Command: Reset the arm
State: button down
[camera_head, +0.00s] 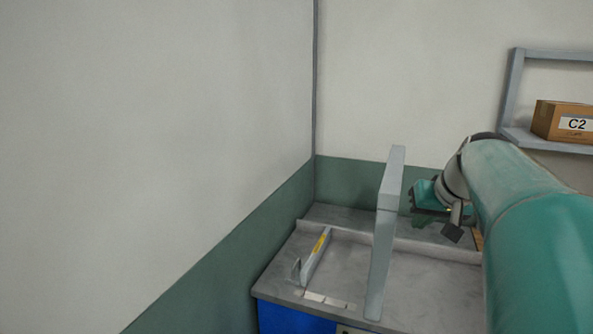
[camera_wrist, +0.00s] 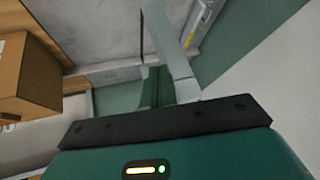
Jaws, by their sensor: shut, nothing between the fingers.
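My arm comes in from the right in the head view. My gripper (camera_head: 424,203) is above the back of the grey workbench (camera_head: 345,258), just right of the tall grey upright frame (camera_head: 386,230). It is shut and empty, and its fingertips are hard to make out. In the wrist view my gripper's green body and dark bar fill the bottom, and the grey frame (camera_wrist: 166,45) shows beyond it. A small grey device with a yellow label (camera_head: 317,250) lies at the bench's left side, apart from my gripper.
A shelf (camera_head: 512,95) at the right holds a cardboard box marked C2 (camera_head: 565,122); a cardboard box also shows at the left of the wrist view (camera_wrist: 28,75). Small pale pieces (camera_head: 325,300) lie at the bench's front edge. Walls (camera_head: 150,150) close the left and back.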

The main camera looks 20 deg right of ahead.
jog(key=s+a+f+n+y, duration=0.1)
jog(key=a+f, duration=0.1)
jog(key=a, duration=0.7)
jog(key=a+f+n, duration=0.2)
jog(key=a+f, duration=0.1)
jog(key=a, duration=0.6)
jog(key=s+a+f+n, duration=0.1)
jog(key=s+a+f, duration=0.3)
jog(key=a, duration=0.2)
jog(key=s+a+f+n+g, duration=0.1)
jog(key=s+a+f, duration=0.3)
jog(key=a, duration=0.3)
jog(key=shift+s+a+f+n, duration=0.25)
jog(key=shift+s+f+n, duration=0.1)
jog(key=shift+s, duration=0.1)
jog(key=shift+d, duration=0.1)
